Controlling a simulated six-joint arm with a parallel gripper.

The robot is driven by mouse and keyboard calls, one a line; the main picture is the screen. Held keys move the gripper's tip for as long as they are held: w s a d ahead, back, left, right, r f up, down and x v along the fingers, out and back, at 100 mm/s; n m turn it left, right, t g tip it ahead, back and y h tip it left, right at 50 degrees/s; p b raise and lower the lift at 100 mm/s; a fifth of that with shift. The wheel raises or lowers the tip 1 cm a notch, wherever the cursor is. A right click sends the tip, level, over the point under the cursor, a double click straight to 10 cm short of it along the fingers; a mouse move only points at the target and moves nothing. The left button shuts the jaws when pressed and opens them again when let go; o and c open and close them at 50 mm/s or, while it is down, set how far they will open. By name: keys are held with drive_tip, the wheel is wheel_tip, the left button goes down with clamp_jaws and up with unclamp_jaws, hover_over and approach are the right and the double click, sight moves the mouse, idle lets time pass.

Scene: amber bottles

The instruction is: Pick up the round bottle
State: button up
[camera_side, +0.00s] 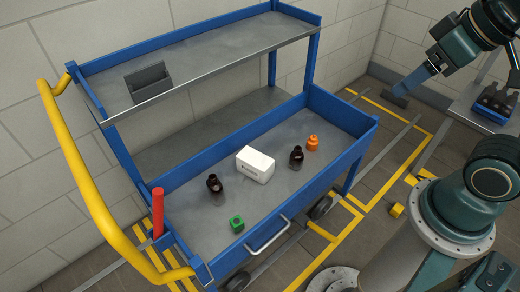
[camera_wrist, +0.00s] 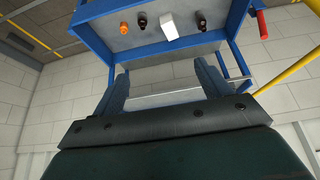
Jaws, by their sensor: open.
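Two dark amber bottles stand on the lower tray of a blue cart. One bottle (camera_side: 214,184) is left of a white box, and the other bottle (camera_side: 296,157) is right of it. Both look dark-capped and are too small for me to tell which is the round one. In the wrist view they show near the top, one (camera_wrist: 142,20) left of the box and one (camera_wrist: 201,21) right of it. My gripper (camera_side: 410,82) is open and empty, well right of the cart and apart from both bottles. Its two fingers (camera_wrist: 162,74) show spread in the wrist view.
The white box (camera_side: 255,165), an orange object (camera_side: 312,143) and a green cube (camera_side: 236,223) share the tray. Blue walls (camera_side: 340,110) and an upper shelf (camera_side: 200,60) bound it. A red post (camera_side: 158,212) and yellow handle (camera_side: 95,190) are at left.

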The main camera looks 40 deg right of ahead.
drive_tip(key=m+g, duration=0.6)
drive_tip(key=m, duration=1.3)
hover_over(298, 148)
wheel_tip(298, 148, down, 40)
drive_tip(key=shift+w+r, duration=0.15)
drive_tip(key=shift+r, duration=0.05)
drive_tip(key=shift+f, duration=0.2)
drive_tip(key=shift+f, duration=0.1)
drive_tip(key=shift+f, duration=4.15)
